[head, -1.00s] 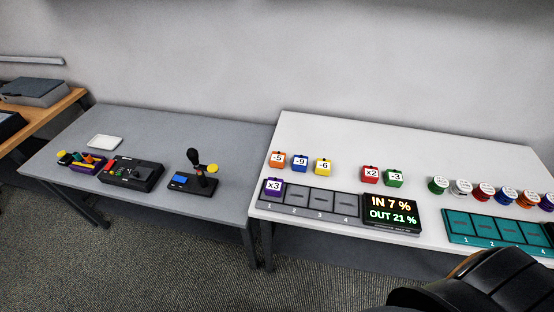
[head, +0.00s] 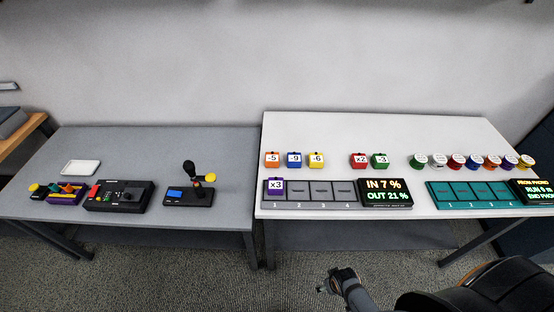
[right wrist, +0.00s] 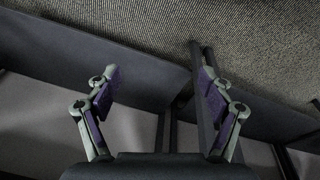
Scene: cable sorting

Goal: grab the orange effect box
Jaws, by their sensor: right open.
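The orange effect box (head: 272,160), marked -5, stands on the white table (head: 420,130) at the left end of a row of boxes in the head view. My right gripper (head: 325,284) is low in front of the white table, well apart from the orange box. In the right wrist view the right gripper (right wrist: 158,95) is open and empty, with only the floor and table parts beyond it. My left gripper is not in view.
Blue (head: 294,160), yellow (head: 316,160), red (head: 359,161) and green (head: 380,161) boxes share the row. A purple x3 box (head: 275,186) sits in slot 1 of the grey slot tray (head: 319,204). A display (head: 387,192) and teal tray (head: 480,210) lie rightward.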

